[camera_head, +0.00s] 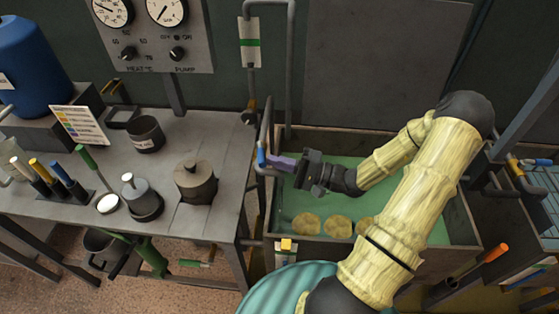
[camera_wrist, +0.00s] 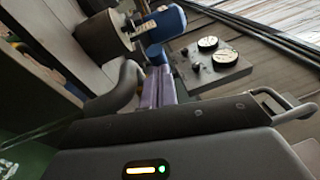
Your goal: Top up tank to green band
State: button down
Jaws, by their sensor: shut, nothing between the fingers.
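The tank (camera_head: 453,236) is an open grey trough of green liquid at centre right in the head view, with several tan round pieces in it. A sight gauge with a green band (camera_head: 249,43) hangs on the wall behind; its level is too small to read. A blue-tipped lever (camera_head: 261,157) is on the pipe at the tank's left rim. My gripper (camera_head: 279,162) is shut and empty over the tank's left part, its purple fingers pointing left, close to the lever. Whether they touch it I cannot tell. The purple fingers (camera_wrist: 158,88) also show in the wrist view.
A grey bench (camera_head: 95,205) at left holds pots, a label card (camera_head: 78,126) and coloured-handled tools. A blue drum (camera_head: 32,62) stands behind them. A gauge panel (camera_head: 150,45) is above. An orange-handled tool (camera_head: 488,255) is right of the tank.

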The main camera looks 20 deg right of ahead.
dwell(0.4)
jog(key=s+a+b+v, duration=0.1)
jog(key=s+b+v, duration=0.1)
jog(key=v, duration=1.1)
jog(key=shift+a+f, duration=0.25)
jog(key=shift+a, duration=0.1)
dwell(5.9)
